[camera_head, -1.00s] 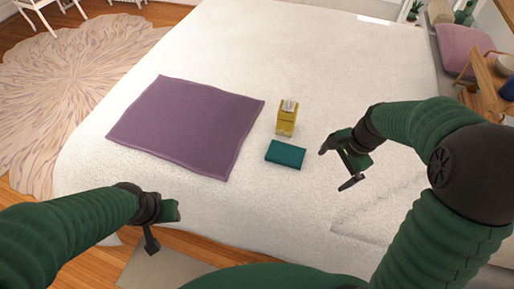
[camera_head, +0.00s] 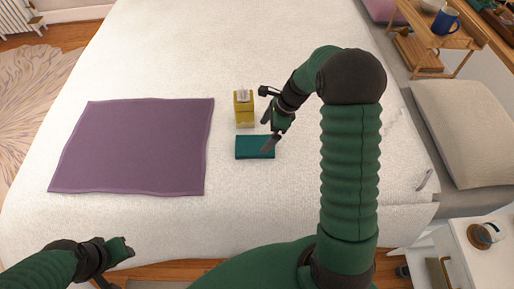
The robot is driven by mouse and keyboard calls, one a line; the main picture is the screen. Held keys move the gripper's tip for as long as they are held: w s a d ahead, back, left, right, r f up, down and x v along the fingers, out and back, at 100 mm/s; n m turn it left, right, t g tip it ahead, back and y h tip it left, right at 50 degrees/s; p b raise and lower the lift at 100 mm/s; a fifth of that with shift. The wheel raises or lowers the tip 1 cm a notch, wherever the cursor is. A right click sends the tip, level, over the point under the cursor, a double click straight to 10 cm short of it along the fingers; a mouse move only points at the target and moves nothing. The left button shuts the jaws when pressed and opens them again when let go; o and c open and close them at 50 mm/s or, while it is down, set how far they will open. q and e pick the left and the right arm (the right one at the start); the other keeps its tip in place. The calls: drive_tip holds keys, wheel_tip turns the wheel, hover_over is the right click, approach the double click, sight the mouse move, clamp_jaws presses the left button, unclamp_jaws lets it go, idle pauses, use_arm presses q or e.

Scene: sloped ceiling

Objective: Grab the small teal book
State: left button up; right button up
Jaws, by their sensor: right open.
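The small teal book (camera_head: 251,148) lies flat on the white bed, in front of the yellow box. My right gripper (camera_head: 266,132) is open and empty, with its fingers at the book's right end. One finger overlaps the book's right edge in the picture; whether it touches is unclear. My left gripper (camera_head: 121,262) is low at the left, over the front edge of the bed, far from the book. Its jaws are too hidden to tell how they stand.
A yellow box (camera_head: 244,111) stands just behind the book, close to my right gripper. A purple blanket (camera_head: 135,147) lies flat to the left. Grey cushion (camera_head: 465,130), wooden tray table (camera_head: 440,35) and white nightstand (camera_head: 470,262) are at the right.

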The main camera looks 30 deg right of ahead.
sight(256, 145)
drive_tip(key=shift+x, duration=0.85)
drive_tip(key=shift+w+a+f, duration=0.1)
drive_tip(key=shift+a+f, duration=0.05)
drive_tip(key=shift+a, duration=0.2)
drive_tip(key=b+x, duration=0.1)
drive_tip(key=x, duration=0.4)
drive_tip(key=shift+d, duration=0.1)
drive_tip(key=shift+d+f, duration=0.1)
drive_tip(key=shift+f, duration=0.05)
drive_tip(key=shift+d, duration=0.1)
drive_tip(key=shift+c, duration=0.6)
drive_tip(key=shift+a, duration=0.25)
drive_tip(key=c, duration=0.9)
use_arm(q)
drive_tip(key=shift+a+f, duration=0.3)
drive_tip(key=shift+f, duration=0.6)
use_arm(e)
drive_tip(key=shift+d, duration=0.15)
drive_tip(key=c, duration=0.5)
